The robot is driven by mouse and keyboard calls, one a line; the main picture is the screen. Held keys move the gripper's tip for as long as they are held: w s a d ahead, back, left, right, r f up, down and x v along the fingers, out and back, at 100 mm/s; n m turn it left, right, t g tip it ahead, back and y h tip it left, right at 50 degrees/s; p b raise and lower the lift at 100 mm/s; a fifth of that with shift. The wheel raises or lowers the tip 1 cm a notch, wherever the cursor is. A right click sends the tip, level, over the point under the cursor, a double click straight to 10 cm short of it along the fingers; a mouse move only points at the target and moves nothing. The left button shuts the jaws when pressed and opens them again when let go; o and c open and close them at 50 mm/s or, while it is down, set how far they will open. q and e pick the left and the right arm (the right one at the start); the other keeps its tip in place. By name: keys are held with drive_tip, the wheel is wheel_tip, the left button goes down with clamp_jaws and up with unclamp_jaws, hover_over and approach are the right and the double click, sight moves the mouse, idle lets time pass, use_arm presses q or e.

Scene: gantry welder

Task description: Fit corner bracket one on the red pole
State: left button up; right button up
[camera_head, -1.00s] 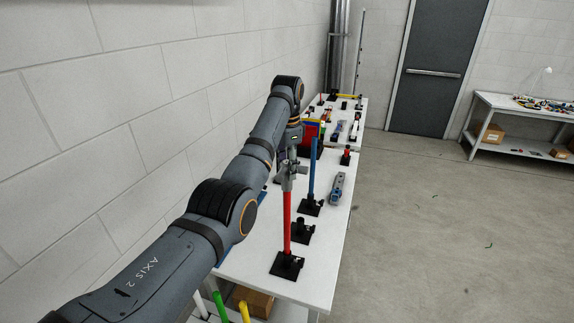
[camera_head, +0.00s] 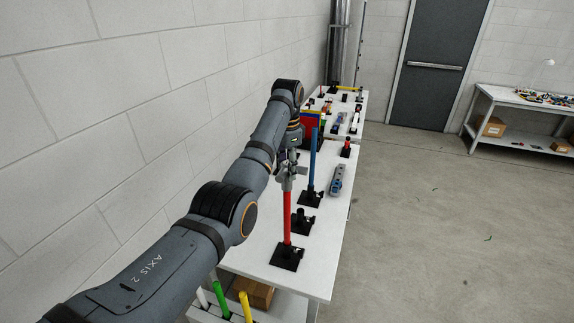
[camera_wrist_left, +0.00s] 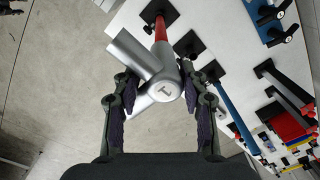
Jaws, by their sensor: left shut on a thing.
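Corner bracket one (camera_wrist_left: 165,88) is a silver fitting with tube sockets and a "1" on its hub. My left gripper (camera_wrist_left: 163,84) is shut on it, with a finger on each side. The red pole (camera_head: 287,213) stands upright in a black base (camera_head: 287,258) near the front of the table. In the head view the bracket (camera_head: 290,174) is at the pole's top. In the wrist view the red pole (camera_wrist_left: 161,30) runs up to the bracket. How far the pole goes into a socket is hidden. My right gripper is not in view.
A blue pole (camera_head: 313,160) stands close behind the red one. An empty black base (camera_head: 301,221) stands between them. A grey-blue tool-like part (camera_head: 337,180) lies to the right. A wall (camera_head: 140,110) runs along the left.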

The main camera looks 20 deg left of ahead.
use_arm(q)
drive_tip(key=shift+f, duration=0.55)
drive_tip(key=o, duration=1.5)
drive_tip(key=shift+c, duration=0.2)
wheel_tip(320, 180, up, 12)
drive_tip(key=shift+s, duration=0.1)
